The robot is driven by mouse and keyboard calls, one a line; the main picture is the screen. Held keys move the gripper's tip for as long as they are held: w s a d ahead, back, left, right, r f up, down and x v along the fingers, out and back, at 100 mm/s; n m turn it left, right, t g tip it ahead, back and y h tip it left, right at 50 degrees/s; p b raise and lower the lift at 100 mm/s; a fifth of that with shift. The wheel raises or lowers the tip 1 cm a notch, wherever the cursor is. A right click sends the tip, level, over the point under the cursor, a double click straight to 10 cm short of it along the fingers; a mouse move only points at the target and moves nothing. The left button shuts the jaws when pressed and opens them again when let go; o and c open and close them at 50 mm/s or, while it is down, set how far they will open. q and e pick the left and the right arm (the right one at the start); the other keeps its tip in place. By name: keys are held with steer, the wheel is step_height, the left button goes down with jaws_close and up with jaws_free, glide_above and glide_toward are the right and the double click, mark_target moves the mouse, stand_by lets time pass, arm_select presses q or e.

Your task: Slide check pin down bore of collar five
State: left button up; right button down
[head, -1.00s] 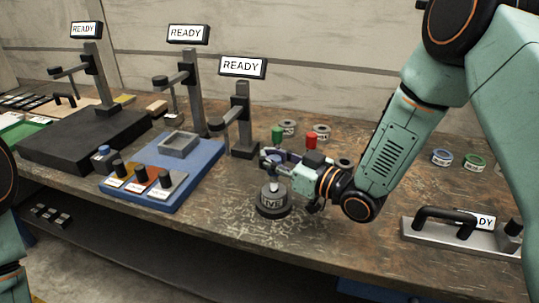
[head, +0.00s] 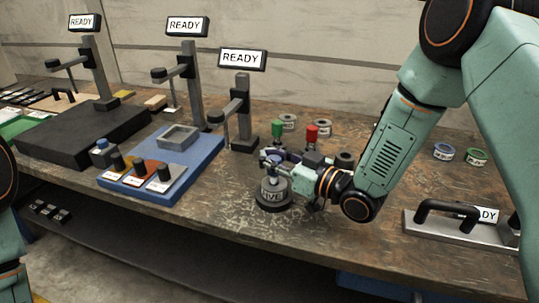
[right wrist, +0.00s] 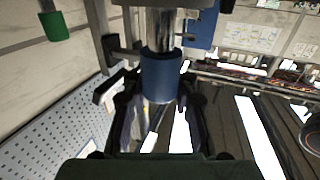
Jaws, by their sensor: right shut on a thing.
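The check pin has a blue cap (head: 275,159) and a bright metal shaft, seen close in the right wrist view (right wrist: 161,78). My right gripper (head: 277,168) is shut on the pin, its fingers on either side of the blue part. Collar five (head: 273,194), a grey ring marked FIVE on a dark round base, stands directly below the gripper near the table's front edge. The pin is over the collar; the fingers partly hide the bore, so I cannot tell how deep the shaft sits. My left gripper is out of view.
A green-capped pin (head: 277,131) and a red-capped pin (head: 311,134) stand just behind the gripper. Grey collars (head: 288,122) lie behind them. A blue board with knobs (head: 187,165) is at the left, and a handled fixture (head: 450,222) at the right.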

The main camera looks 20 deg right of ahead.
steer(key=shift+f+b, duration=0.35)
steer(key=shift+f, duration=0.25)
steer(key=c, duration=1)
jaws_free()
steer(key=shift+s+d, duration=0.1)
steer(key=v, duration=1.1)
steer(key=shift+s+d, duration=0.2)
steer(key=shift+s, duration=0.1)
steer(key=shift+s+f, duration=0.1)
stand_by(0.5)
